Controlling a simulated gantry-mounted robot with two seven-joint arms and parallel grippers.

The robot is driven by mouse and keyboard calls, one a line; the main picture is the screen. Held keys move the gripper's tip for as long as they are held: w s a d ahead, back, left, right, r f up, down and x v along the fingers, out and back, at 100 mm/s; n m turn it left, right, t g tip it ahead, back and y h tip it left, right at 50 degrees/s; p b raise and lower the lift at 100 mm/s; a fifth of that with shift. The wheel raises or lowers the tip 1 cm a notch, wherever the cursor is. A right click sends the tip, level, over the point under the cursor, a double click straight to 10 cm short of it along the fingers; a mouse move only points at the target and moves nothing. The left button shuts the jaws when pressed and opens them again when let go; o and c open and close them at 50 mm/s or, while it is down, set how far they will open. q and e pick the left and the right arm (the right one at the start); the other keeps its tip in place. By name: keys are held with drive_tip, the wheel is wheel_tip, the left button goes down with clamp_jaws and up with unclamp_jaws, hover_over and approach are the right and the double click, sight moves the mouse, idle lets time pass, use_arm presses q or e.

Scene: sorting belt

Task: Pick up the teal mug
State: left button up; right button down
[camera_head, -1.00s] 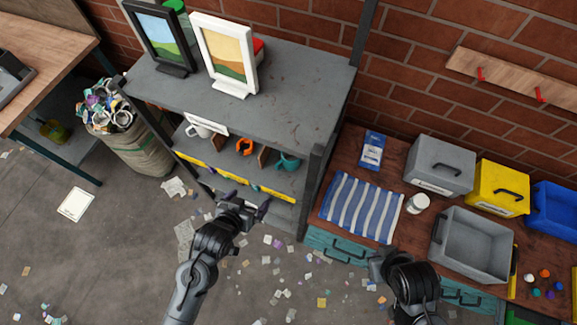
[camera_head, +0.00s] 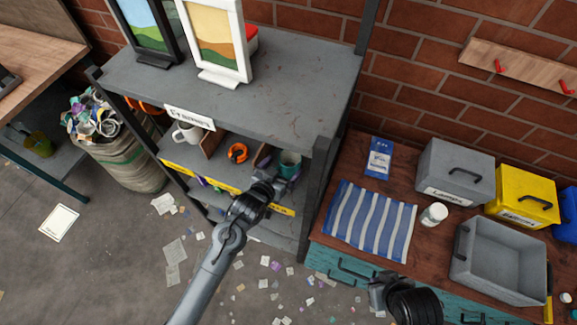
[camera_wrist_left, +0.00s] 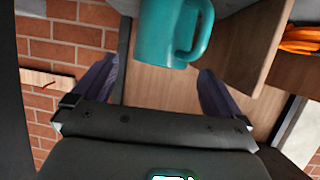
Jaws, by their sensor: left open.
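The teal mug (camera_head: 290,162) stands in the right compartment of the grey shelf unit, under its top board. In the left wrist view the mug (camera_wrist_left: 168,32) shows large, with its handle toward the right, cut off by the top edge. My left gripper (camera_head: 279,176) is at the front of that compartment, just before the mug. In the left wrist view its purple fingers are spread apart, with the mug beyond and between them, not gripped. My right gripper (camera_head: 381,290) is low at the front of the wooden bench; its fingers are not clear.
A wooden divider (camera_wrist_left: 226,55) stands beside the mug; an orange mug (camera_head: 237,153) and a white mug (camera_head: 188,134) are in compartments to the left. A dark post (camera_head: 321,185) bounds the shelf on the right. The bench holds a striped cloth (camera_head: 369,222) and bins.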

sight(290, 159)
use_arm(q)
drive_tip(key=shift+x, duration=2.85)
drive_tip(key=shift+r, duration=0.1)
drive_tip(key=c, duration=1.1)
